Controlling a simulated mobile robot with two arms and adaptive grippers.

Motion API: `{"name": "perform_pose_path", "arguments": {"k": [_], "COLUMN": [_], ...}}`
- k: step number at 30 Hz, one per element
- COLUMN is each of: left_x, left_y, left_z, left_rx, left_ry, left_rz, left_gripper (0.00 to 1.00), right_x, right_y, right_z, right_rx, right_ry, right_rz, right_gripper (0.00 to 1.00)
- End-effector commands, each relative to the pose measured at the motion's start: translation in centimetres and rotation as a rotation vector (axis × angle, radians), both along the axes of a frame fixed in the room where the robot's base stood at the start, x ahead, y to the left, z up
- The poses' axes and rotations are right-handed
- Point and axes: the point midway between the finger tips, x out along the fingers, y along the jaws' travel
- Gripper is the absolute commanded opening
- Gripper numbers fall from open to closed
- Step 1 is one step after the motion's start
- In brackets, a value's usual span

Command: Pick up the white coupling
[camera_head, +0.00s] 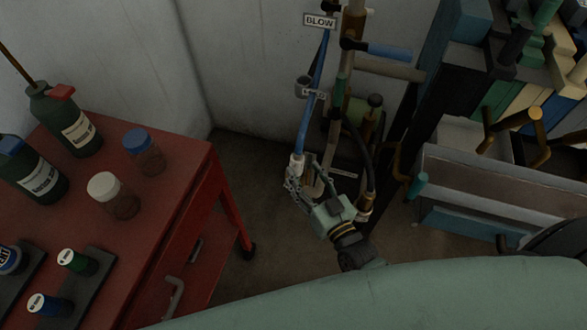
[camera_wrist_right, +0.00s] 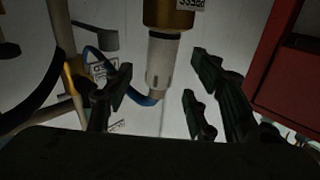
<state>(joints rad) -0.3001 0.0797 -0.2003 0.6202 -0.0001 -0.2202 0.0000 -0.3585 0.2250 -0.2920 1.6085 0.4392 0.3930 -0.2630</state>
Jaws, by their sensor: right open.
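The white coupling (camera_head: 297,161) hangs at the lower end of a blue hose (camera_head: 306,118) in the head view. In the right wrist view the white coupling (camera_wrist_right: 161,62) sits against a brass fitting (camera_wrist_right: 169,18), with the blue hose (camera_wrist_right: 143,99) beside its lower end. My right gripper (camera_head: 304,173) is open just below and around the coupling's end in the head view. In the right wrist view my right gripper (camera_wrist_right: 158,85) has its fingers on either side of the coupling, with gaps showing on both sides. My left gripper is not in view.
A red cabinet (camera_head: 203,190) with bottles and jars stands at the left. Pipes and a dark hose (camera_head: 362,152) run close right of my right gripper. A grey-walled trough (camera_head: 490,185) is at the right. A white wall (camera_head: 245,70) stands behind.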

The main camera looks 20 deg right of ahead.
Motion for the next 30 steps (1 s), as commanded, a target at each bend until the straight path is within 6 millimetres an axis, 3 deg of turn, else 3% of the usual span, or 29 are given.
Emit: {"name": "perform_pose_path", "arguments": {"k": [9, 19, 30], "left_x": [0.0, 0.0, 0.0], "left_y": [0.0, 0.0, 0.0], "left_z": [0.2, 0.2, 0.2], "left_rx": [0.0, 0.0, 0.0], "left_ry": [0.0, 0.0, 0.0], "left_rz": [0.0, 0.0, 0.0], "left_gripper": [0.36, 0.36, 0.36], "right_x": [4.3, 4.8, 4.8], "right_y": [1.0, 1.1, 1.1], "right_z": [-1.1, -1.2, -1.2], "right_rx": [0.001, 0.0, 0.0], "right_ry": [0.001, 0.004, 0.004], "right_rz": [0.001, 0.001, 0.0], "right_gripper": [0.51, 0.5, 0.18]}}
